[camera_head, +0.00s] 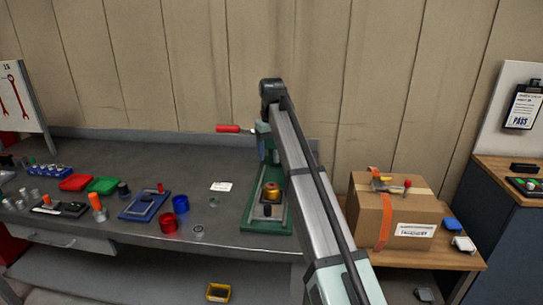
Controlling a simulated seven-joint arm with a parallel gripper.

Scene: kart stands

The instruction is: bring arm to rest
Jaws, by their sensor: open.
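My arm (315,180) rises from the bottom right and reaches up over the bench to a dark joint at its top end. I cannot make out my gripper or its fingertips in this view. Behind the arm stands a green fixture (253,218) with an upright part and a red handle (228,128) sticking out to the left. A gold and red round part (271,190) sits on its base. The arm link hides some of the fixture's right side.
The grey bench (110,160) holds red and green trays, a blue plate (146,206), red and blue cups and several small parts. A cardboard box (395,220) stands on the wooden table at right. A yellow bin (218,292) is below. A wall closes the back.

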